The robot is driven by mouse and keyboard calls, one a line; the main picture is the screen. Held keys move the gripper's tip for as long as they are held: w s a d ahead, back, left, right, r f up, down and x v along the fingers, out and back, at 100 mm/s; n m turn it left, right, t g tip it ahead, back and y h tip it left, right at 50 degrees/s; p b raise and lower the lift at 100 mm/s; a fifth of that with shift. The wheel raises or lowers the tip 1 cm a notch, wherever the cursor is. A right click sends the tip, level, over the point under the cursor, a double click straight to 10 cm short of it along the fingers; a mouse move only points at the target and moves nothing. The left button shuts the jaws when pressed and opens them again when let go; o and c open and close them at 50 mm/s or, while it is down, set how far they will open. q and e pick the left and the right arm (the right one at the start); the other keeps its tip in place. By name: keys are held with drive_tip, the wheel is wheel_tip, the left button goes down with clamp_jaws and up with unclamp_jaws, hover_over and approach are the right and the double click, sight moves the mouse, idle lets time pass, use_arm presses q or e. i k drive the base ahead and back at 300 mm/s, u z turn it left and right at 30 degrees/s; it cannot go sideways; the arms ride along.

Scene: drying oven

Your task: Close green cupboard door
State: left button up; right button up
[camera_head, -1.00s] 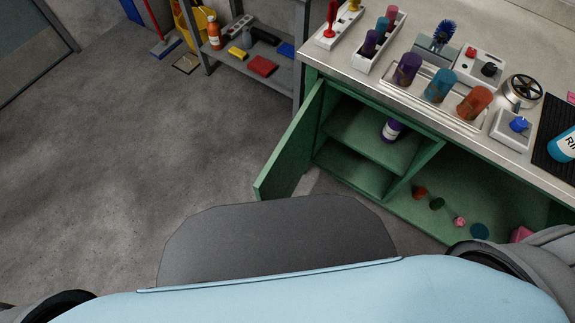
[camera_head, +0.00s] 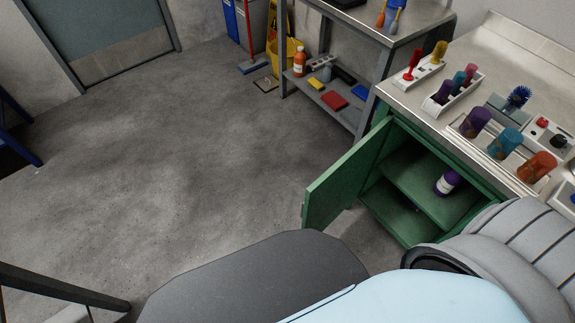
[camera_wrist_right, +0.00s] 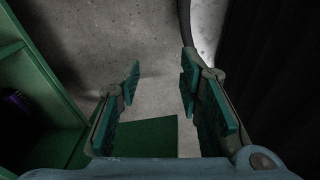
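The green cupboard door (camera_head: 346,178) stands open in the head view, swung out to the left of the cupboard. The green cupboard (camera_head: 428,187) is open at the front, with a shelf inside and a purple bottle (camera_head: 447,183) on it. In the right wrist view my right gripper (camera_wrist_right: 160,75) is open, its two fingers apart, with floor showing between them. A green panel (camera_wrist_right: 155,133) lies low between the fingers; I cannot tell whether it is the door. The green cupboard edge (camera_wrist_right: 45,90) is left of the gripper. My left gripper is not in view.
A steel worktop (camera_head: 425,95) with holders and coloured cups runs above the cupboard. A grey shelf unit (camera_head: 333,108) with cleaning items stands behind it. The floor (camera_head: 190,150) to the left is clear.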

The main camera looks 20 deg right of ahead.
sight(333, 192)
drive_tip(key=u, duration=0.9)
drive_tip(key=i, duration=1.75)
drive_tip(key=z, duration=3.9)
drive_tip(key=i, duration=0.5)
drive_tip(key=z, duration=0.05)
drive_tip(key=k, duration=0.5)
drive_tip(key=z, duration=1.05)
drive_tip(key=i, duration=0.7)
drive_tip(key=u, duration=1)
